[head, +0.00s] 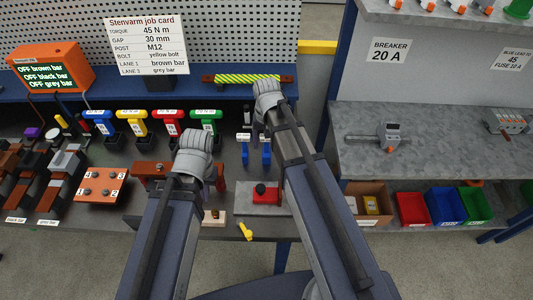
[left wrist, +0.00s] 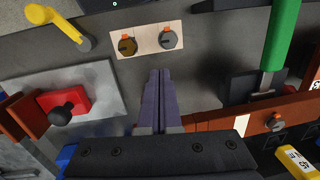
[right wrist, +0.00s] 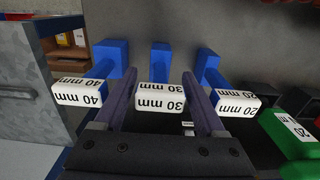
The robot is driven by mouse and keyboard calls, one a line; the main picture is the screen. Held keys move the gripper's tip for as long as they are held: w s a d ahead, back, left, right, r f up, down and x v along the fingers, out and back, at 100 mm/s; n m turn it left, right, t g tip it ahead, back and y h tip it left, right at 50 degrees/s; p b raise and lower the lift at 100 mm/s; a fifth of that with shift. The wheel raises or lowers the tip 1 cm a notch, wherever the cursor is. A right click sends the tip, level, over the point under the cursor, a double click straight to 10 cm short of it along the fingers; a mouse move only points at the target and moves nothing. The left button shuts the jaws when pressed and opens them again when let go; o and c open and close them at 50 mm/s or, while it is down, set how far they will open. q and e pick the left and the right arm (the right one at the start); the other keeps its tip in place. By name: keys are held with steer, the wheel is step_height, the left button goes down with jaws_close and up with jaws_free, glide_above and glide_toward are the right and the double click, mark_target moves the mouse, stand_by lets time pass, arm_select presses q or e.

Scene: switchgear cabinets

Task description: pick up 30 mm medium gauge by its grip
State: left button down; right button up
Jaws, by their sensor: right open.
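The 30 mm gauge (right wrist: 161,101), a white labelled block with a blue grip, stands in the middle of a row in the right wrist view. The 40 mm gauge (right wrist: 80,93) is left of it and the 20 mm gauge (right wrist: 238,103) right of it. My right gripper (right wrist: 160,78) is open, with one finger on each side of the 30 mm gauge. I cannot tell whether the fingers touch it. In the head view the right wrist partly hides the gauges. My left gripper (left wrist: 160,73) is shut and empty, its fingers together above the bench.
In the head view, coloured-handled tools (head: 168,122) stand left of the gauges. A brown bar (left wrist: 268,125) is close to my left gripper. A grey side bench (head: 430,150) stands right.

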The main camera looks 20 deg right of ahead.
jaws_close()
stand_by(0.4)
